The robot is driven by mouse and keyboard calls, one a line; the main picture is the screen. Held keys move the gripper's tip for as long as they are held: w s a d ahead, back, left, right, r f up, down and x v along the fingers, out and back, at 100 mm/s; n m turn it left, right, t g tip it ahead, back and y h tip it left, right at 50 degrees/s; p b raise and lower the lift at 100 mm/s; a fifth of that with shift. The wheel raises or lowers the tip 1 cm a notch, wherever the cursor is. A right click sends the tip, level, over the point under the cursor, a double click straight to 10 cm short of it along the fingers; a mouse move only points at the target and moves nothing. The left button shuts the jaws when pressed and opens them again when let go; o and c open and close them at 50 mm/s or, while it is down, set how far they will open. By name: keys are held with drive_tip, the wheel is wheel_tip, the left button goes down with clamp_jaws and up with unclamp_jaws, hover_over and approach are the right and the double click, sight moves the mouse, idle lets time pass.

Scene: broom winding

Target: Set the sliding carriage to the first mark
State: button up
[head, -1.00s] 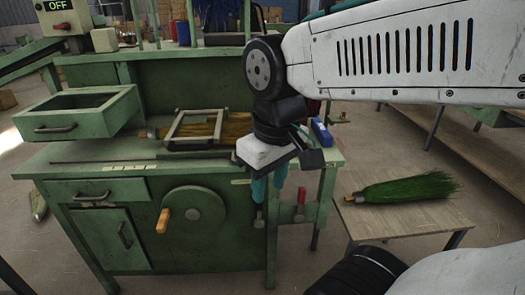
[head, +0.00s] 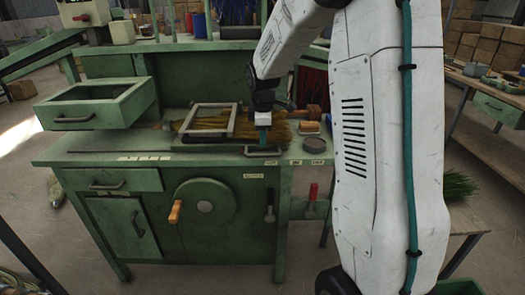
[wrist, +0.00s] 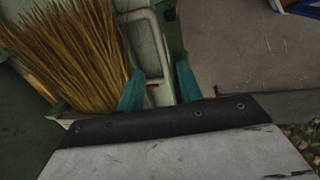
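A thin dark rail (head: 120,151) runs along the front of the green bench top. A grey loop handle (head: 249,152), apparently part of the sliding carriage, sits near the rail's right end. It also shows in the wrist view (wrist: 157,35), with a small red mark (wrist: 153,85) near its lower end. My gripper (wrist: 160,88) is open, pointing down, its teal fingers apart with the handle's lower end between them. I cannot tell whether they touch it. Pale marked labels (head: 145,158) lie on the bench's front edge, left of the handle; their writing is too small to read.
Straw bristles (wrist: 65,50) lie beside my gripper, under a grey frame (head: 232,122). An open drawer box (head: 95,108) stands at the left. A crank wheel (head: 205,203) is on the bench front.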

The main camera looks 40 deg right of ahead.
sight(262, 155)
drive_tip(key=f, duration=0.4)
drive_tip(key=w+f, duration=0.1)
drive_tip(key=f, duration=0.2)
drive_tip(key=shift+d, duration=0.35)
clamp_jaws()
